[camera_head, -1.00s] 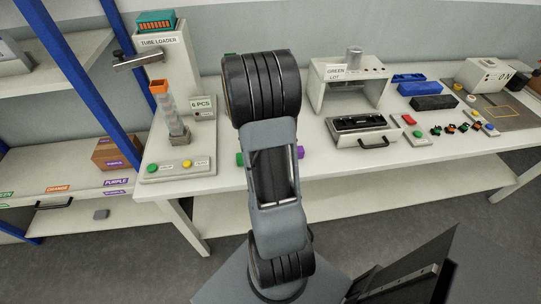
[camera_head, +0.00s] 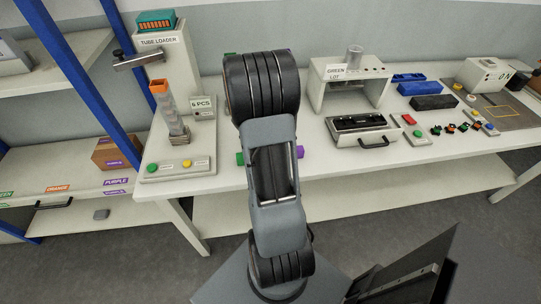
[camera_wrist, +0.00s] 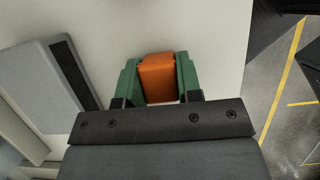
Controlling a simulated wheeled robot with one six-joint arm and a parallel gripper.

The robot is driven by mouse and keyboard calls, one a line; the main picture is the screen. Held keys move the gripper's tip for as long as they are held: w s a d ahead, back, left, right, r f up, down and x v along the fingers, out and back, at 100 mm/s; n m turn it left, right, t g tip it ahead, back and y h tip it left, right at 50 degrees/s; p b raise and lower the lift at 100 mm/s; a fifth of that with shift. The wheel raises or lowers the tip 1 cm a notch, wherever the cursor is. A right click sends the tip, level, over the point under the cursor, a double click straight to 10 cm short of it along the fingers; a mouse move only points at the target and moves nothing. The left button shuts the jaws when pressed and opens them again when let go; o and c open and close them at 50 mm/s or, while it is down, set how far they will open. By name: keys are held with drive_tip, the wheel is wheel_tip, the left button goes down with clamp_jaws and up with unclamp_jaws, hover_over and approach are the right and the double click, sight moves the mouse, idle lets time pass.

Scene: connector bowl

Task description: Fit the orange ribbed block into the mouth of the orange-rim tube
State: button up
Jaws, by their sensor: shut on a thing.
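The orange ribbed block (camera_wrist: 159,77) is between the two green fingers of my gripper (camera_wrist: 158,82) in the wrist view. The gripper is shut on it, with a finger against each side. The orange-rim tube (camera_head: 171,113) stands tilted in the tube loader at the left of the bench in the head view, its orange rim (camera_head: 159,87) at the upper end. My arm hides the gripper and block in the head view. The ribs cannot be made out clearly.
The tube loader (camera_head: 172,60) has a base with green and yellow buttons. Green and purple pieces (camera_head: 300,151) show beside my arm.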

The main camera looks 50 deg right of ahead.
drive_tip(key=shift+r, duration=0.1)
drive_tip(key=shift+r, duration=0.6)
drive_tip(key=s+a+r, duration=0.9)
drive_tip(key=s+r, duration=0.1)
drive_tip(key=r, duration=0.1)
drive_tip(key=shift+s+r, duration=0.3)
drive_tip(key=shift+s, duration=0.1)
